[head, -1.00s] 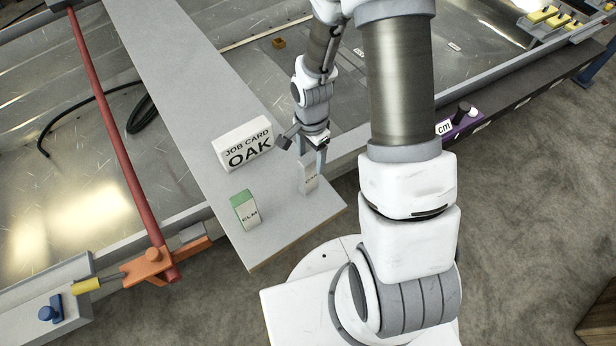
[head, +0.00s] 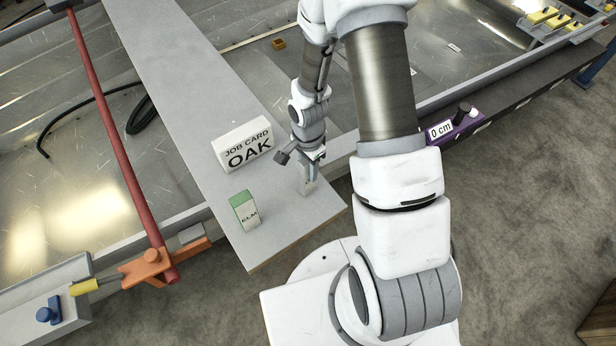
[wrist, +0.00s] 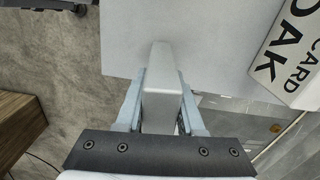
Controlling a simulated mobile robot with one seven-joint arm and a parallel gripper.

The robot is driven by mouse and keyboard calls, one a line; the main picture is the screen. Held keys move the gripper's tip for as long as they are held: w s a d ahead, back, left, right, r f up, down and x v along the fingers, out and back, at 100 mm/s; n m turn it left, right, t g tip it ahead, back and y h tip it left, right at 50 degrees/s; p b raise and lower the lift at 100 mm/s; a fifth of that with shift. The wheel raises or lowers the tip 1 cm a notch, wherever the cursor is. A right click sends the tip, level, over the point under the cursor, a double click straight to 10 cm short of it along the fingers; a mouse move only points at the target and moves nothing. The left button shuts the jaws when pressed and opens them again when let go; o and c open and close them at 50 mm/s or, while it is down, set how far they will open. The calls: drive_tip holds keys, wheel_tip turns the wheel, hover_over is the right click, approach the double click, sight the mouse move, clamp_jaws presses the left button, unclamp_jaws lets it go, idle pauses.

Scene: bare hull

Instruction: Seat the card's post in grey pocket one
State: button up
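The job card (head: 247,144), a white block reading "JOB CARD OAK", stands on the grey plank; part of it shows at the right of the wrist view (wrist: 291,60). A grey post (head: 307,187) stands near the plank's front right corner, its label mostly covered. My gripper (head: 312,172) is down over this post, one finger on each side. In the wrist view the post (wrist: 162,85) lies between the fingers (wrist: 162,103); whether they press on it is unclear. A green-topped post marked ELM (head: 245,212) stands to the left. I cannot make out a grey pocket one.
The grey plank (head: 190,75) runs across the hull. A red bar (head: 105,130) with an orange clamp (head: 150,266) lies to its left. A black cable coil (head: 141,113) lies in the hull. A purple block reading "0 cm" (head: 455,128) sits on the right edge beam.

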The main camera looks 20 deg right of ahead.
clamp_jaws()
idle(1.0)
